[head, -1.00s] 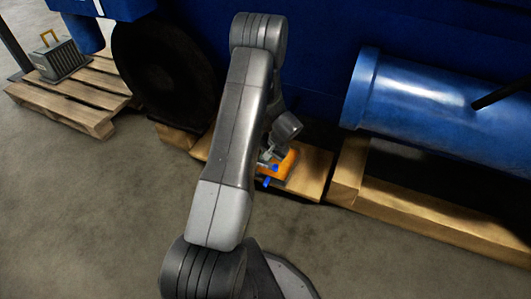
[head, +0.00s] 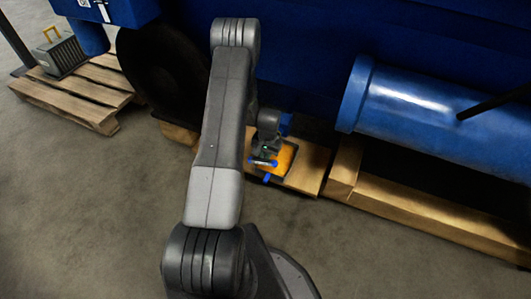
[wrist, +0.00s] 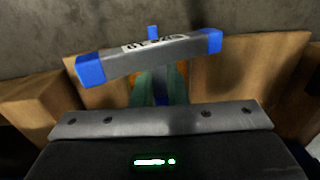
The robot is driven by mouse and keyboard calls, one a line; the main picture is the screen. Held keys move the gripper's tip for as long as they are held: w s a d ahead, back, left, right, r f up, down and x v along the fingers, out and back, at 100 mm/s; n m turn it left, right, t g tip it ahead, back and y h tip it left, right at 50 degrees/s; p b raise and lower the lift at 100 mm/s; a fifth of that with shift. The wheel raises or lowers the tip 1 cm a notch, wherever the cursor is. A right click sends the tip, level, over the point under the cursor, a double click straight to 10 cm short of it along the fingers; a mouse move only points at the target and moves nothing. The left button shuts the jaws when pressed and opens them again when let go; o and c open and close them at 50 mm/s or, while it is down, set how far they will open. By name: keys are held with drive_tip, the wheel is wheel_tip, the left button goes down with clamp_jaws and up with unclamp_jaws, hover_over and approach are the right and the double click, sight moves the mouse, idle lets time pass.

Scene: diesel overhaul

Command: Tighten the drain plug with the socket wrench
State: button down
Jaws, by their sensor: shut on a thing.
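The socket wrench (head: 262,162) shows in the head view as a small bar with blue ends at my gripper (head: 264,150). In the wrist view the wrench (wrist: 150,58) is a grey bar with blue end caps and a printed label, lying across and slightly tilted. A blue part of it runs down between the greenish fingers of my gripper (wrist: 158,88), which is shut on it. The gripper is low, in front of the blue engine. I cannot make out the drain plug in either view.
An orange pad with dark edges (head: 284,158) lies on a wooden base (head: 312,170) beside the gripper. A blue cylinder (head: 420,105) is at the right, above timber beams. A pallet (head: 75,88) with a grey case (head: 60,55) stands at far left. The concrete floor in front is clear.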

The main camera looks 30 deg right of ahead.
drive_tip(key=shift+g+h+p, duration=0.4)
drive_tip(key=shift+p, duration=0.1)
drive_tip(key=shift+g+h+b, duration=0.3)
drive_tip(key=shift+w+f+g+b, duration=0.1)
drive_tip(key=shift+f+g+b, duration=0.15)
drive_tip(key=shift+b, duration=0.3)
drive_tip(key=g+h+b, duration=0.2)
drive_tip(key=b, duration=0.3)
drive_tip(key=shift+g+h, duration=0.3)
drive_tip(key=shift+g, duration=0.05)
drive_tip(key=g+h+b, duration=0.2)
drive_tip(key=b, duration=0.2)
drive_tip(key=shift+a+g, duration=0.1)
drive_tip(key=shift+g, duration=0.3)
drive_tip(key=g+h+b, duration=0.2)
drive_tip(key=g+b, duration=0.1)
drive_tip(key=b, duration=0.1)
drive_tip(key=shift+h, duration=0.4)
drive_tip(key=shift+w+r+g+h+b, duration=0.1)
drive_tip(key=shift+r+g+h+b, duration=0.2)
drive_tip(key=shift+h+b, duration=0.1)
